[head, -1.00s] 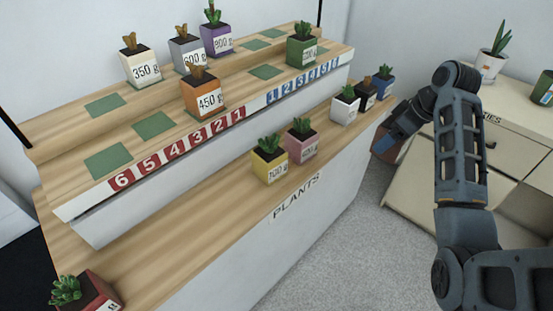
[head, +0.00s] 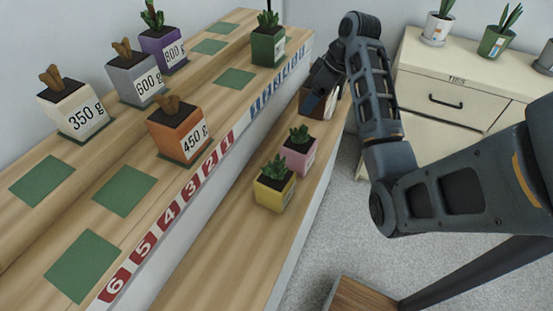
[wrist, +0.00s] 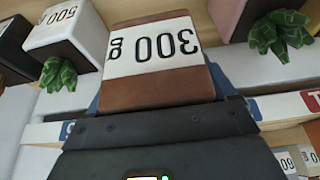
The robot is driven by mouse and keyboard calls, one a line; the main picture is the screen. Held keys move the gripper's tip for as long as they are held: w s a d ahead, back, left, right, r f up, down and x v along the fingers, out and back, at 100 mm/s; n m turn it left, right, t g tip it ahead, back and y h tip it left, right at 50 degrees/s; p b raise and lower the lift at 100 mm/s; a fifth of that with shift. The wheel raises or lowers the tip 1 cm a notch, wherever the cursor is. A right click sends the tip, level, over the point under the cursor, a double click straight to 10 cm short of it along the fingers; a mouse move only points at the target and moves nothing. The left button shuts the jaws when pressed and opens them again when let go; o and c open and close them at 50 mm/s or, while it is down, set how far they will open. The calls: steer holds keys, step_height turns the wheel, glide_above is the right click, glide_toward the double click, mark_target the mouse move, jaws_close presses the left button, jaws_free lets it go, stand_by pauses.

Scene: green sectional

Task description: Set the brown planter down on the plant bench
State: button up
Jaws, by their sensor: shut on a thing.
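The brown planter (wrist: 175,85) fills the upper middle of the wrist view, its white "300 g" label inverted there. My gripper (wrist: 160,98) is shut on it, with blue fingers at its sides. In the head view the brown planter (head: 311,108) is partly hidden by my gripper (head: 320,90). It appears over the far part of the plant bench (head: 215,245), the lower wooden ledge, beyond the pink planter. I cannot tell whether its base touches the wood.
A pink planter (head: 299,155) and a yellow planter (head: 274,190) stand on the bench nearer the camera. In the wrist view a white "500 g" planter (wrist: 75,30) stands beside the held one. The raised shelf (head: 145,155) holds several planters and green squares. The bench's near end is clear.

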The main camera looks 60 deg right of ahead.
mark_target(330, 98)
step_height(330, 98, down, 10)
steer(key=shift+r, duration=0.25)
steer(key=shift+f, duration=0.1)
steer(key=o, duration=1.1)
steer(key=v, duration=1.2)
